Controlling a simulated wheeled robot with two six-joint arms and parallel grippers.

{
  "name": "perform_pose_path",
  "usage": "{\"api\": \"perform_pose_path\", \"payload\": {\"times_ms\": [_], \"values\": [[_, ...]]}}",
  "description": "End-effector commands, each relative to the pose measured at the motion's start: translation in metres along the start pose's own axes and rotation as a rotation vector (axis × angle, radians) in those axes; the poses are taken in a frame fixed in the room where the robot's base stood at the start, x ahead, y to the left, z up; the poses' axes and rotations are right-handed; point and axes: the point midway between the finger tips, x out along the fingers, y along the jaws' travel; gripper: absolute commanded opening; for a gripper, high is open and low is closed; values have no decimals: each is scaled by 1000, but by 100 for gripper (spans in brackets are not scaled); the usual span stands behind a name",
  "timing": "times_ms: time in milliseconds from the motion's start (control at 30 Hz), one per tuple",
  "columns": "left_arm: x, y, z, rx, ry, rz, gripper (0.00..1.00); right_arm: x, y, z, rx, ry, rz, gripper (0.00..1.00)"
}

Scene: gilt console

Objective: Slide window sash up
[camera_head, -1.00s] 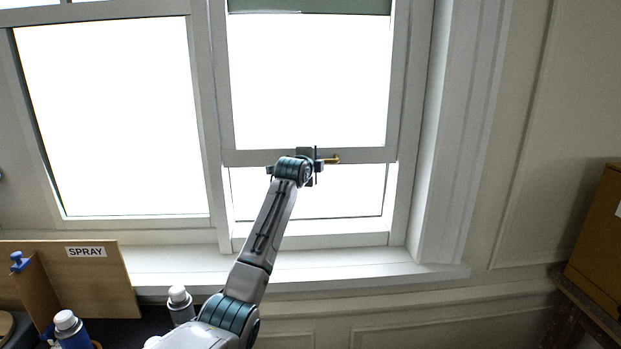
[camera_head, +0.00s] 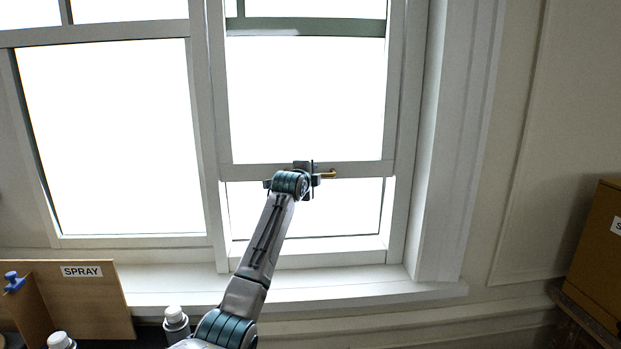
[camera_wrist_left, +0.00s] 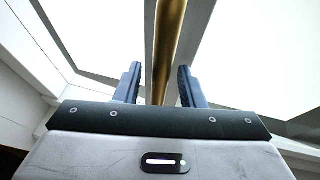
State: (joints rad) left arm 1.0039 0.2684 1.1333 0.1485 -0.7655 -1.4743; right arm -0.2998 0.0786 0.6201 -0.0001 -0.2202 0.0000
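The right-hand window sash is a pale frame with bright glass; its bottom rail (camera_head: 352,169) stands above a bright gap over the sill. A brass handle (camera_head: 328,174) sticks out from that rail. My left gripper (camera_head: 314,178) is at the rail by the handle. In the left wrist view, the brass bar (camera_wrist_left: 167,45) runs between the two dark fingers of my left gripper (camera_wrist_left: 160,70). The fingers stand apart, and a gap shows between the left finger and the bar. My right gripper is not in view.
A white sill (camera_head: 300,289) runs below the window. A wooden board labelled SPRAY (camera_head: 95,298) and spray cans (camera_head: 176,324) stand at lower left. A brown box (camera_head: 597,245) stands at right. The left window pane (camera_head: 120,140) is beside the sash.

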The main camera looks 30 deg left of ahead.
Motion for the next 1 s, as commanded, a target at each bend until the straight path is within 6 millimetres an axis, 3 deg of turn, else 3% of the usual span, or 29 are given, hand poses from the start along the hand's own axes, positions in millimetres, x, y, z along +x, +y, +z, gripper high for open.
{"api": "perform_pose_path", "payload": {"times_ms": [267,700,1000], "values": [[-23,4,1,2,0,-3,36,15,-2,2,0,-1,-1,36],[-94,2,1,1,-1,-3,36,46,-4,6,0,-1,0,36],[-108,0,0,0,0,0,36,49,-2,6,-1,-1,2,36]]}}
